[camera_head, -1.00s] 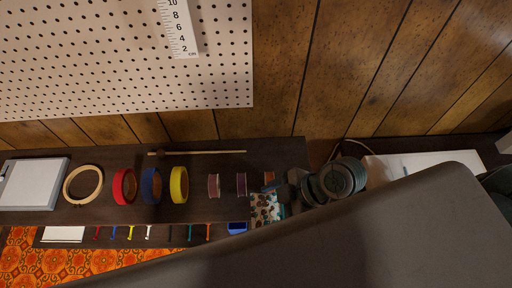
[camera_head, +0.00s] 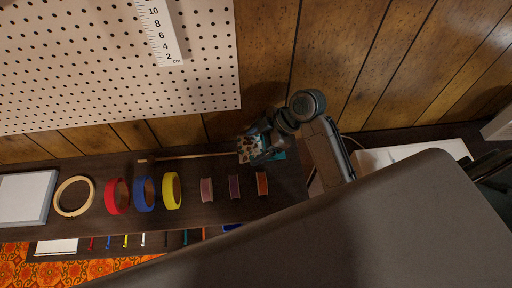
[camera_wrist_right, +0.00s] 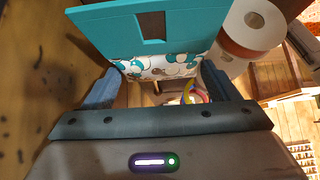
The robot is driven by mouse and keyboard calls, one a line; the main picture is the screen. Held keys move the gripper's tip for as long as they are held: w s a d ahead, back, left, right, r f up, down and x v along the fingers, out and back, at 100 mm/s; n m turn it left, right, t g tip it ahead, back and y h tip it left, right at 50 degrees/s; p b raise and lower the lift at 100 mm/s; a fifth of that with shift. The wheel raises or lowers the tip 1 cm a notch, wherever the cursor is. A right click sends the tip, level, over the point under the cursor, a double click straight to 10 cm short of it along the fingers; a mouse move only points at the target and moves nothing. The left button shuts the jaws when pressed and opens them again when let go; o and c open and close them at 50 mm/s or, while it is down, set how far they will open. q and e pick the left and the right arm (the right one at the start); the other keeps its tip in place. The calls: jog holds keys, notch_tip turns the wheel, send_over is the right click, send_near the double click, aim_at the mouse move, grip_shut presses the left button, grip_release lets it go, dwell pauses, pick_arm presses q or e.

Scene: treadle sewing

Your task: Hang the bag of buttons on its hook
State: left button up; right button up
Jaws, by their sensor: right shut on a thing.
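The bag of buttons (camera_head: 248,150) has a speckled white, brown and teal body. In the right wrist view its teal top (camera_wrist_right: 112,28) has a slot, and the patterned body (camera_wrist_right: 165,66) lies between the fingers. My right gripper (camera_head: 262,147) is shut on the bag and holds it over the back of the dark shelf, near the wooden wall. The gripper (camera_wrist_right: 160,82) covers part of the bag in the head view. The white pegboard (camera_head: 110,65) is up and to the left of the bag. I cannot make out a hook on it. My left gripper is not in view.
A thin wooden stick (camera_head: 195,156) lies along the back of the dark shelf (camera_head: 45,167). Red (camera_head: 117,197), blue (camera_head: 144,194) and yellow (camera_head: 171,191) rolls stand left of three thread spools (camera_head: 234,187). A white ruler (camera_head: 161,35) hangs on the pegboard.

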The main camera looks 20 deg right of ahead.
aim_at(261, 147)
jog(key=shift+s+f, duration=0.1)
jog(key=shift+f, duration=0.5)
notch_tip(261, 147, down, 2)
jog(key=shift+f+p, duration=0.25)
jog(key=shift+p, duration=0.25)
jog(key=shift+f+p, duration=0.3)
jog(key=shift+w+f, duration=0.2)
jog(key=shift+f, duration=0.15)
jog(key=shift+f, duration=0.15)
jog(key=o, duration=0.7)
